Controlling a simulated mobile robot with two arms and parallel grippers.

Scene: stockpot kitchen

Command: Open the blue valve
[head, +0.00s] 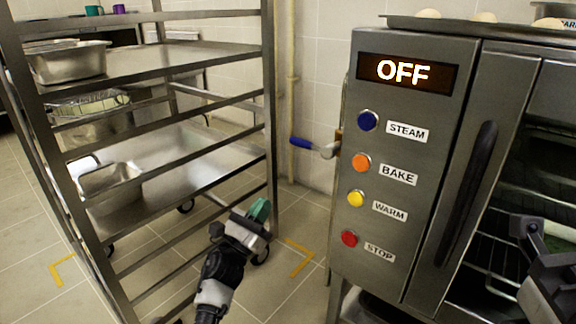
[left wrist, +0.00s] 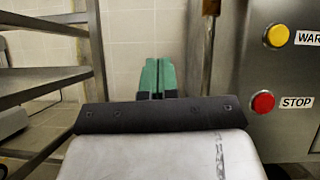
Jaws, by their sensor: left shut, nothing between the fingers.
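The blue valve handle (head: 301,143) sticks out to the left from a pale metal fitting (head: 328,150) beside the oven's left side, in front of the tiled wall. My left gripper (head: 260,210) has green fingertips and is below and left of the handle, apart from it. In the left wrist view its fingertips (left wrist: 157,77) are together with nothing between them. The valve cannot be made out in that view. My right arm shows at the right edge of the head view, in front of the oven; its fingers are only partly visible.
A metal rack (head: 270,110) with trays and pans stands to the left. The steel oven (head: 400,240) stands right, with its display (head: 407,72) reading OFF and several coloured buttons. Open tiled floor (head: 290,275) lies between them. A pipe (head: 291,60) runs up the wall.

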